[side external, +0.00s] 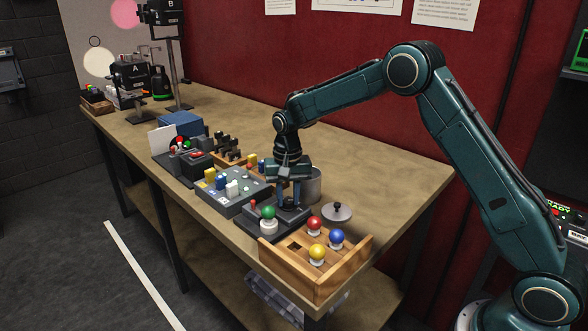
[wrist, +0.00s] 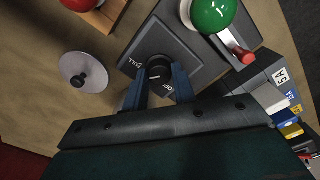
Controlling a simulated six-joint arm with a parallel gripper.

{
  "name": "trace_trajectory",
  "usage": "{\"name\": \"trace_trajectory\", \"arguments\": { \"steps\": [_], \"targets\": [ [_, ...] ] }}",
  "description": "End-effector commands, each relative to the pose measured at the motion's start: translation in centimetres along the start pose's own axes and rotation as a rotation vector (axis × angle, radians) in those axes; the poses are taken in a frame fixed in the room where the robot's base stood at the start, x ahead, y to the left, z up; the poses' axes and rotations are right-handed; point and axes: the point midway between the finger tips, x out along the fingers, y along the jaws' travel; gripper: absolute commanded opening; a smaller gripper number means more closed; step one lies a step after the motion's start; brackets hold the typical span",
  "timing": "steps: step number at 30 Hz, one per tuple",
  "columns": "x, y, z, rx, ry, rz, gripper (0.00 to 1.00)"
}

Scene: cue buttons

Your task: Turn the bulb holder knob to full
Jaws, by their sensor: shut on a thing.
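The bulb holder is a dark grey box (wrist: 205,62) with a green bulb (wrist: 212,14) in its white socket and a red-tipped lever (wrist: 243,56) beside it. It also shows in the side external view, with the green bulb (side external: 268,212) upright. The black knob (wrist: 157,68) sits on the holder's top, with the words FULL and OFF printed near it. A short white mark shows on the knob; its exact setting is hard to read. My gripper (wrist: 159,78) points down with its two blue fingers shut on the knob's sides; it also shows in the side external view (side external: 288,202).
A wooden tray (side external: 315,283) with red, yellow and blue bulbs stands in front of the holder. A grey lid (side external: 336,212) lies to the right, and a metal pot (side external: 313,186) stands behind my gripper. A grey block panel (side external: 235,199) is close on the left.

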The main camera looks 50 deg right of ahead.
Motion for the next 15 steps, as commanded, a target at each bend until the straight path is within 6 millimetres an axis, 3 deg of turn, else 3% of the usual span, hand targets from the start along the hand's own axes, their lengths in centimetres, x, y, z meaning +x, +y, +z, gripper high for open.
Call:
{"name": "trace_trajectory", "arguments": {
  "steps": [15],
  "targets": [
    [-0.02,-0.01,-0.06,0.374,0.002,-0.002,0.04]
  ]
}}
